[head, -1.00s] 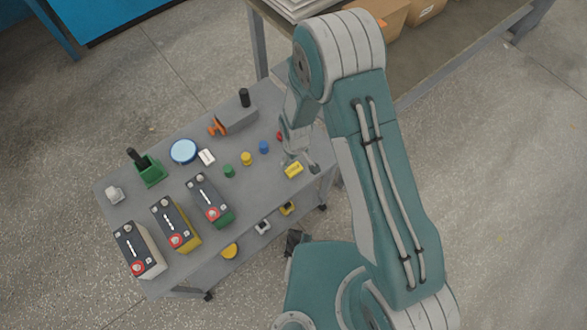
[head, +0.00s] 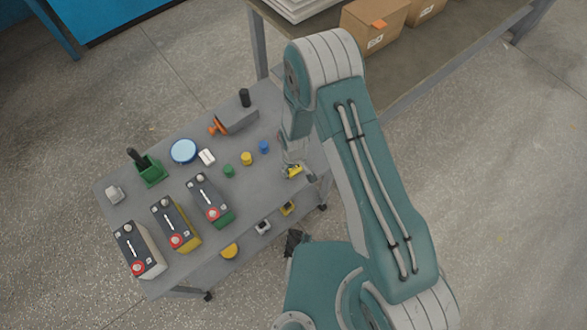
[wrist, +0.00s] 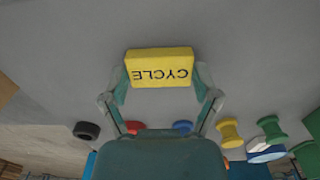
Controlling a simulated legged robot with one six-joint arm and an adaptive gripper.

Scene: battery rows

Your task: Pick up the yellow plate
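The yellow plate (wrist: 160,69) is a small block with the black word "CYCLE", upside down in the wrist view. It lies on the grey cart top and also shows at the cart's right side in the head view (head: 294,171). My gripper (wrist: 160,77) is open, with one finger by each short end of the plate. A small gap seems to show at the right end; contact at the left end is unclear. In the head view my gripper (head: 292,169) partly covers the plate.
The grey cart (head: 190,180) carries three batteries (head: 210,200) at the front left. Green, yellow (head: 246,158) and blue (head: 264,147) spools stand left of my gripper. Behind are a blue round dish (head: 184,151) and a grey holder (head: 237,120). A bench with boxes (head: 375,27) stands beyond.

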